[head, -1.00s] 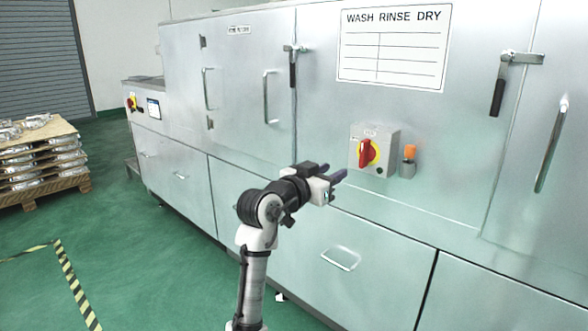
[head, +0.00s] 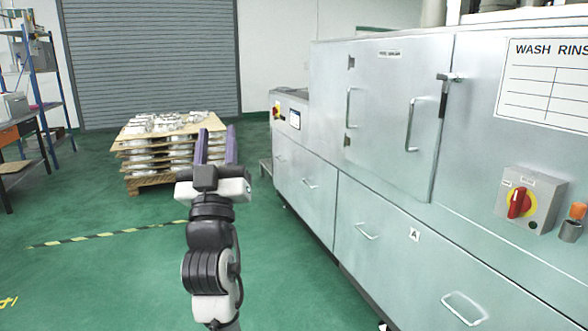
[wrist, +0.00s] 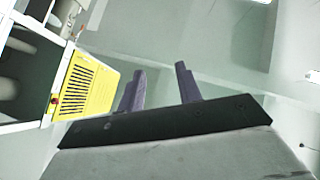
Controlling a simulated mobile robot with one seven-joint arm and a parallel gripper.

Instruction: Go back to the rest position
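My gripper (head: 216,150) is in the middle left of the head view, held up over the green floor and pointing away from me. Its two purple fingers stand apart with nothing between them. The wrist view shows the same two fingers (wrist: 160,88) apart and empty. In the head view the fingertips overlap the right part of the pallet stack behind them, but the gripper looks well short of it. My arm is clear of the washing machine (head: 390,130) on the right.
The steel washer has a red rotary switch (head: 519,203) and protruding handles. A pallet stack of castings (head: 150,160) stands before a roller shutter (head: 150,60). A blue-framed shelf (head: 40,90) is at far left. Green floor (head: 100,280) is open at left, with striped tape (head: 100,236).

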